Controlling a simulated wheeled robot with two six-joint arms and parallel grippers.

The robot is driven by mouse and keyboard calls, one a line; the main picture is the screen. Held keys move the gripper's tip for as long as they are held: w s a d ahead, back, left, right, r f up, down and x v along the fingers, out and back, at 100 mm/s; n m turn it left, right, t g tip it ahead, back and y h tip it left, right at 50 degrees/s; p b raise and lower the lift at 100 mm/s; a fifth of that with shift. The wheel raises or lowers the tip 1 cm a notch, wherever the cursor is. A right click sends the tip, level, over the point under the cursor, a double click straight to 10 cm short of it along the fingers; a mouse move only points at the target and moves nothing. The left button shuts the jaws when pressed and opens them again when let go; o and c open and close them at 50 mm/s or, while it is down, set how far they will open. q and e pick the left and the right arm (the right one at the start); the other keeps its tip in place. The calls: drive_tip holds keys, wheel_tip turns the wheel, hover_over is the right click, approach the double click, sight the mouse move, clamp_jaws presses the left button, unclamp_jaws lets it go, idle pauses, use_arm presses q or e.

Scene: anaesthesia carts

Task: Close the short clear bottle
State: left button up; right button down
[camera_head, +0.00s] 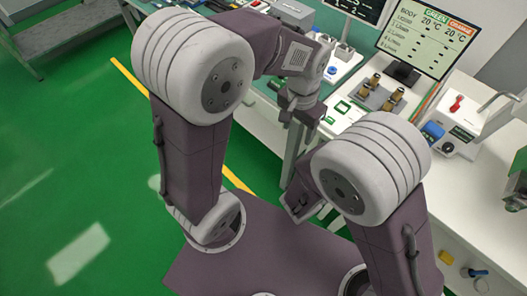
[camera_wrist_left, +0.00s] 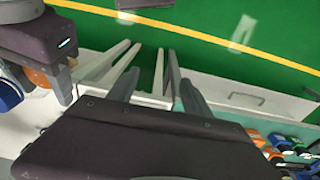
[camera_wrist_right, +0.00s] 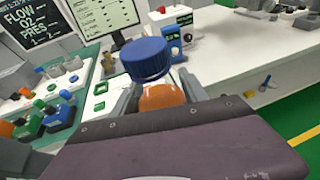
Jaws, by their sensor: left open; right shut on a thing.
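My right gripper (camera_wrist_right: 159,92) is shut on an orange-looking bottle body (camera_wrist_right: 163,100) in the right wrist view. A ribbed blue cap (camera_wrist_right: 147,60) shows at the bottle's top; I cannot tell whether it is seated. The left wrist view shows the orange body (camera_wrist_left: 40,78) and part of the blue cap (camera_wrist_left: 8,95) at its left edge, beside my right gripper. My left gripper (camera_head: 303,108) is open over the table edge in the head view. Its spread fingers (camera_wrist_left: 155,78) hold nothing in the left wrist view. My right arm mostly hides the bottle in the head view.
A white worktop (camera_wrist_right: 225,62) carries a red-knobbed box (camera_head: 460,118), brass fittings (camera_head: 380,92) and a monitor (camera_head: 428,40). Several coloured small items (camera_wrist_left: 285,145) stand at the lower right of the left wrist view. Green floor (camera_head: 70,150) is clear at left.

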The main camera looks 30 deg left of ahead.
use_arm(q)
drive_tip(key=s+a+f+n, duration=0.3)
drive_tip(key=s+a+f, duration=0.3)
drive_tip(key=s, duration=0.1)
drive_tip(key=shift+s+a+f+n, duration=0.35)
drive_tip(key=shift+s+a+n, duration=0.05)
